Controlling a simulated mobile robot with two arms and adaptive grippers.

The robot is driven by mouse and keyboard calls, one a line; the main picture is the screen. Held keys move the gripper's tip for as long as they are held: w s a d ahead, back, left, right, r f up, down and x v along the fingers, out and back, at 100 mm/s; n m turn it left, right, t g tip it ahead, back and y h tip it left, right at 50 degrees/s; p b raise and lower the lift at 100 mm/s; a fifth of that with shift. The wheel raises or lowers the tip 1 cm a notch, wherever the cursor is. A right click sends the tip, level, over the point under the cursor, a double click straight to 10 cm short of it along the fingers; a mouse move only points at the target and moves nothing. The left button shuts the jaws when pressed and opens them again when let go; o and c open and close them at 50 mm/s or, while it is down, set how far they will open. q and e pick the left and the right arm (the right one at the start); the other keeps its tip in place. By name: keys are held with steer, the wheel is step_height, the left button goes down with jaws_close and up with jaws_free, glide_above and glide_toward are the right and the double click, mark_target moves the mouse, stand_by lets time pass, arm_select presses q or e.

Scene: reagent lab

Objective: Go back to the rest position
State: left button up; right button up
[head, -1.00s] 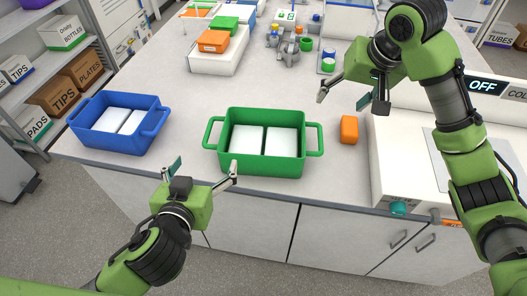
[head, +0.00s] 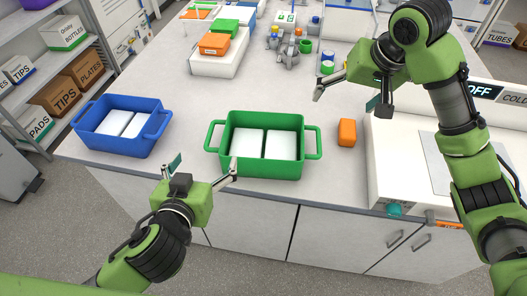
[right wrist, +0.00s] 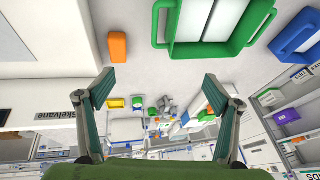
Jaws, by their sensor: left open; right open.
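My left gripper (head: 202,172) is open and empty at the bench's front edge, in front of the green tub (head: 262,170). My right gripper (head: 346,95) is open and empty above the bench, to the right of and beyond the green tub. Its two spread fingers (right wrist: 160,92) show in the right wrist view with nothing between them. The green tub has two handles and holds two white blocks. Neither gripper holds anything.
A blue tub (head: 118,147) with white blocks stands at left. An orange block (head: 347,132) lies right of the green tub, beside a white device (head: 405,180). Colored boxes on a white block (head: 216,66) and small bottles stand farther back. The bench middle is clear.

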steer(key=shift+p+v, duration=2.75)
steer(key=shift+p, duration=0.1)
